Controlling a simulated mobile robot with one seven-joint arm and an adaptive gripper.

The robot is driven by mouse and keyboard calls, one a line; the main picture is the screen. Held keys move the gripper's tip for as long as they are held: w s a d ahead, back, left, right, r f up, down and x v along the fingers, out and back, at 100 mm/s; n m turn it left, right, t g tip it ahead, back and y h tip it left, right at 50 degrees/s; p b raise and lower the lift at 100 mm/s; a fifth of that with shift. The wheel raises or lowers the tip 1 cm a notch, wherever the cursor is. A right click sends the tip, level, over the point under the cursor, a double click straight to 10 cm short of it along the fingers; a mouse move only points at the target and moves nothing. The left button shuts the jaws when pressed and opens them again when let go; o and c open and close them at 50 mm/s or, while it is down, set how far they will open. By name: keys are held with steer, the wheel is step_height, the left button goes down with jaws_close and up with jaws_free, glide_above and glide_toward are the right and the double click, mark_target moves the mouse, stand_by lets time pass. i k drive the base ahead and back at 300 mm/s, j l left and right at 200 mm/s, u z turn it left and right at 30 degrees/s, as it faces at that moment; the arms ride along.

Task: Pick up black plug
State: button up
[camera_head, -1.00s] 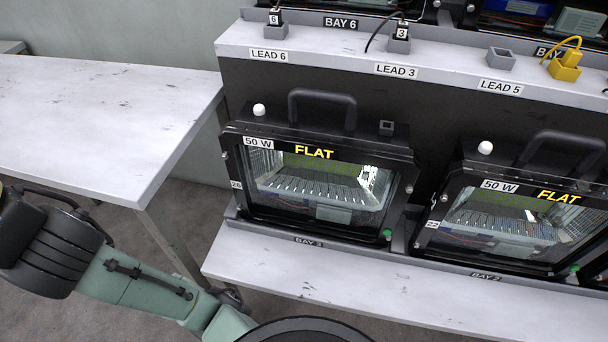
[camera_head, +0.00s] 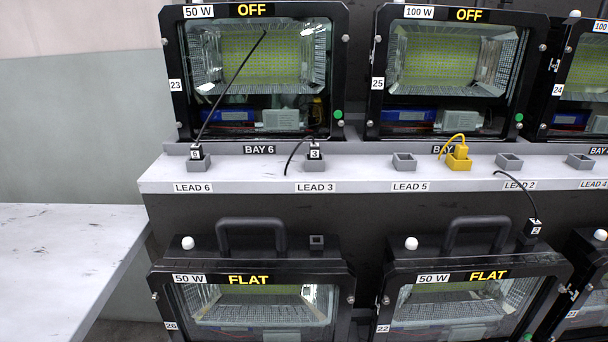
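Several black plugs show in the head view. One black plug marked 6 (camera_head: 196,152) stands in the grey holder (camera_head: 199,165) above the LEAD 6 label, with a black cord rising from it. Another black plug marked 3 (camera_head: 315,151) stands in the grey holder (camera_head: 314,167) above LEAD 3, its cord curving left. A third black plug marked 2 (camera_head: 533,229) is at the top rear of floodlight 22, its cord running up to the shelf; I cannot tell whether it is seated in a socket. My gripper is not in view.
A yellow plug (camera_head: 460,149) sits in a yellow holder (camera_head: 459,163). Grey holders by LEAD 5 (camera_head: 404,162), LEAD 2 (camera_head: 509,162) and LEAD 4 (camera_head: 580,162) are empty. Floodlight 26 (camera_head: 250,262) has an open socket (camera_head: 316,241). A white table (camera_head: 65,260) is at left.

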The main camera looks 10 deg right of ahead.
mark_target(314, 150)
steer(key=l+u, duration=0.2)
steer(key=u, duration=0.15)
steer(key=l+u, duration=0.4)
steer(key=u, duration=0.25)
steer(key=k+l, duration=0.1)
steer(key=l, duration=0.3)
steer(key=k+l+u, duration=0.15)
steer(key=l, duration=0.2)
steer(key=k+l, duration=0.1)
steer(key=l, duration=0.3)
steer(key=k+l+u, duration=0.15)
steer(key=l, duration=0.2)
